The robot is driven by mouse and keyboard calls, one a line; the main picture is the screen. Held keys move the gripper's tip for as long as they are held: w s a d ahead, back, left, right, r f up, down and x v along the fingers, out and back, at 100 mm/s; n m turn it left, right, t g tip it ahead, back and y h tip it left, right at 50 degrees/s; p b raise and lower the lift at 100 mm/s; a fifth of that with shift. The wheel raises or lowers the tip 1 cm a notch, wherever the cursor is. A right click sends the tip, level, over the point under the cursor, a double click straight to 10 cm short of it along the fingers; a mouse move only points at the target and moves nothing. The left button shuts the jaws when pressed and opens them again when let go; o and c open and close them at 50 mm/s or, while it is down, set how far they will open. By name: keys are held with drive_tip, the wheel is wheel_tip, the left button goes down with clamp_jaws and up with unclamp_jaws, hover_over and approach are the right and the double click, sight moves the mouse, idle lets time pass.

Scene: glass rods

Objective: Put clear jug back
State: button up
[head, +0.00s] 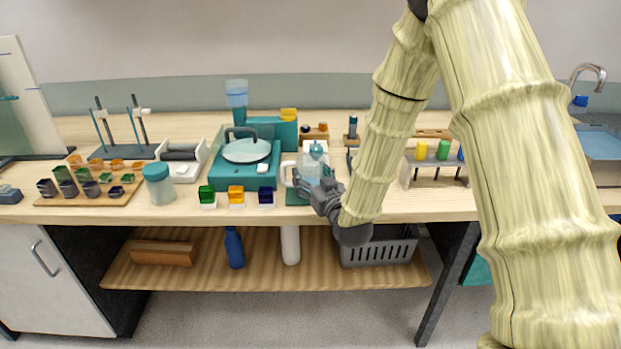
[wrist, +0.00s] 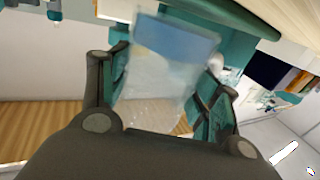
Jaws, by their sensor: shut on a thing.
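The clear jug (head: 309,170) is a see-through vessel with a white handle on its left side and blue at its top. It is at the front edge of the bench, just right of the teal balance. My gripper (head: 325,194) is shut on it from the front right. In the wrist view the jug (wrist: 155,80) fills the space between the two fingers of my gripper (wrist: 158,100), with a blue band at its far end. I cannot tell whether its base touches the bench or the teal mat (head: 296,197) beneath it.
The teal balance (head: 245,175) stands left of the jug, with small green, orange and blue blocks (head: 236,196) in front. A test-tube rack (head: 436,172) stands to the right, beyond my arm. A lidded jar (head: 160,185) is farther left. A grey basket (head: 378,251) sits on the shelf below.

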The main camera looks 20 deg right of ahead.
drive_tip(key=shift+f, duration=0.3)
drive_tip(key=shift+f, duration=0.1)
drive_tip(key=o, duration=1.2)
drive_tip(key=shift+c, duration=0.2)
